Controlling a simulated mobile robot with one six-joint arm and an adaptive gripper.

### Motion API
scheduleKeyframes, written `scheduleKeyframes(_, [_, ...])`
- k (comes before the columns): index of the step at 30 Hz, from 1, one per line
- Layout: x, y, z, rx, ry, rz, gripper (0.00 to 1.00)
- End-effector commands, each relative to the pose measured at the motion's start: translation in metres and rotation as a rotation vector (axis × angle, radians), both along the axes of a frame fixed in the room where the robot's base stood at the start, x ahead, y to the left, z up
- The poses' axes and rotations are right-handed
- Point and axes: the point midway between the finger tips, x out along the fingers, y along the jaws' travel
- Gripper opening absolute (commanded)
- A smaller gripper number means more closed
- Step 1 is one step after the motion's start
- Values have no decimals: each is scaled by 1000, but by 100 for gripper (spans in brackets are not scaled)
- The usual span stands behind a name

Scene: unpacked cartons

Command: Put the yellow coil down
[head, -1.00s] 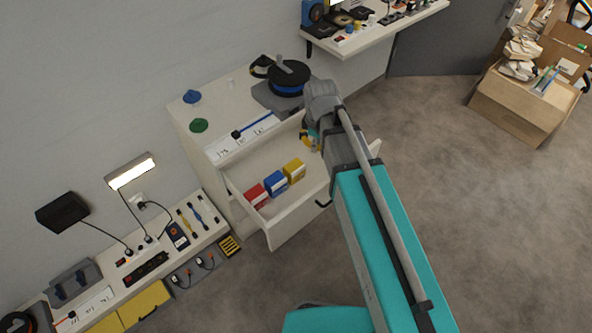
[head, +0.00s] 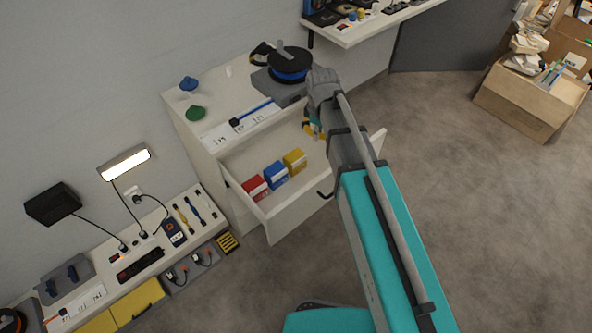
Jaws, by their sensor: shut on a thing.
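My gripper (head: 314,119) shows only in part beside my arm's wrist, over the far right part of an open white drawer (head: 291,217). A small yellow piece, seemingly the yellow coil (head: 307,129), shows at its fingers. My gripper is shut on it. Most of the coil and the fingertips are too small or hidden by my arm to make out. I cannot tell whether the coil touches the drawer floor.
The drawer holds a red box (head: 255,187), a blue box (head: 276,175) and a yellow box (head: 295,161). Its middle floor is bare. On the cabinet top stand a black-and-blue spool (head: 290,68), a green cone (head: 196,113) and a blue piece (head: 188,84).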

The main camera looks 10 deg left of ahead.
Motion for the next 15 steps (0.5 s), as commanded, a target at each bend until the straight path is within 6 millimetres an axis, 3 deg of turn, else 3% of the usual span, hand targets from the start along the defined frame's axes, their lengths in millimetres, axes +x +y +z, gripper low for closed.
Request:
scheduleKeyframes(1, [10,2,-18,0,0,-3,0])
scheduleKeyframes(15, [70,6,-94,0,-2,-25,0])
